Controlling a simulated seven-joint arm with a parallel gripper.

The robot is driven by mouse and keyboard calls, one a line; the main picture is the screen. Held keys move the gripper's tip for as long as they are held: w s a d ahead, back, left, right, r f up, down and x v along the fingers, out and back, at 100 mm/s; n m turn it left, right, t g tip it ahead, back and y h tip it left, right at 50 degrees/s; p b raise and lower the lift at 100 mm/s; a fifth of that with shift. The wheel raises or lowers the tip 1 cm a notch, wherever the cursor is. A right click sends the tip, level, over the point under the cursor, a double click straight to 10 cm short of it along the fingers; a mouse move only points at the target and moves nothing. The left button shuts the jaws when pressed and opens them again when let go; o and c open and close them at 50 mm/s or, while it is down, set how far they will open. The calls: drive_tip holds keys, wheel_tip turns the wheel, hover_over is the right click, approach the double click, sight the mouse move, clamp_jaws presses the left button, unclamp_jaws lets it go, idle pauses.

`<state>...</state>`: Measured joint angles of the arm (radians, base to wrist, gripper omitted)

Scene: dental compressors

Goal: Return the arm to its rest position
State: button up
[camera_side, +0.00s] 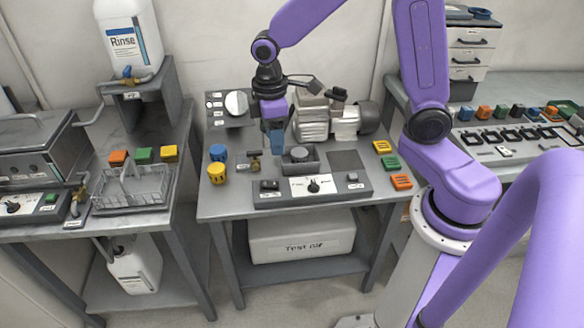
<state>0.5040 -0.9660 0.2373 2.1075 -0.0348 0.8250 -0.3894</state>
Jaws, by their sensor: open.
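My gripper (275,138) hangs pointing down over the middle table (215,203), at the end of my purple arm. It is just left of the grey compressor (313,122) at the back of that table. Its fingers are small in this view, and a blue shape shows at their place. I cannot tell whether they touch anything. A small grey block with a round top (299,154) stands in front and to the right of the gripper.
Blue (218,152) and yellow (217,173) round parts stand at the table's left. Yellow, green and orange blocks (390,163) lie at its right. A control panel (312,187) lines the front. A wire basket (133,190) and Rinse jug (128,40) are left.

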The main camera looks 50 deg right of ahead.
drive_tip(key=s+r+n, duration=0.1)
drive_tip(key=s+r, duration=0.1)
drive_tip(key=s, duration=0.9)
drive_tip(key=s+d+r+n, duration=0.1)
drive_tip(key=s+r, duration=0.1)
drive_tip(key=s, duration=0.9)
drive_tip(key=shift+s+n+y, duration=0.25)
drive_tip(key=shift+n+y, duration=0.05)
drive_tip(key=shift+y, duration=0.1)
